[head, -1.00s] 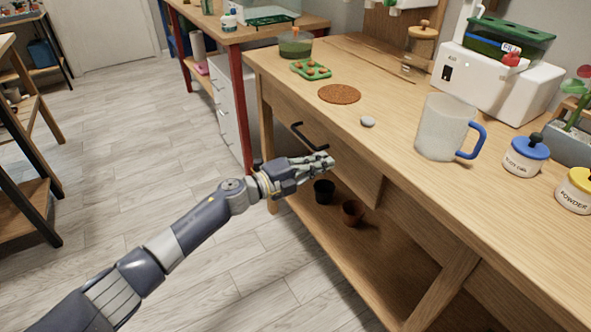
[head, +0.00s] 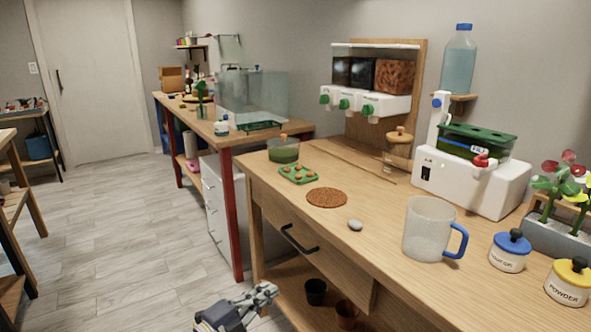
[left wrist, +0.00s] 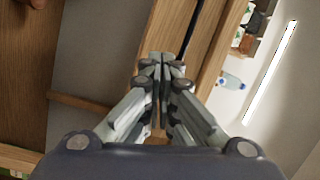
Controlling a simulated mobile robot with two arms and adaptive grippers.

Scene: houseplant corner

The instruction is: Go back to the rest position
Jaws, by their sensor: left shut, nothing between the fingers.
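My left gripper (head: 262,292) is low at the bottom of the head view, in front of the wooden workbench (head: 350,252) and below its drawer (head: 287,232) with the black handle. In the left wrist view the left gripper's fingers (left wrist: 160,62) are together at the tips, with nothing between them. The drawer front and bench wood show behind them. My right gripper is not in view.
Dark pots (head: 316,291) stand on the lower shelf. The floor (head: 110,225) to the left is clear.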

